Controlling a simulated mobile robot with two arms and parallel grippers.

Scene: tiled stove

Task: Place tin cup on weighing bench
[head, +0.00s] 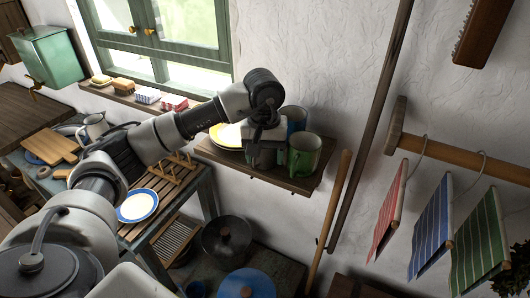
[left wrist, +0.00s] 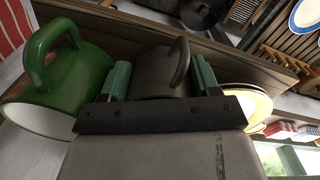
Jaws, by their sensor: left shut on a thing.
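The tin cup (left wrist: 155,74), dark grey with a loop handle, sits between the green-tipped fingers of my left gripper (left wrist: 161,78) in the left wrist view. The fingers are shut on its sides. In the head view my left gripper (head: 262,142) is over the wall shelf (head: 300,183), and my gripper and wrist mostly hide the cup. I cannot tell whether the cup touches the shelf. I cannot tell which surface is the weighing bench. My right gripper is not in view.
A green mug (head: 304,155) stands close beside the gripper, with a blue mug (head: 295,118) behind. A yellow-rimmed plate (head: 226,135) lies left on the shelf. Below left is a slatted table (head: 165,198) with a blue-rimmed plate (head: 137,205). Cloths (head: 430,228) hang at right.

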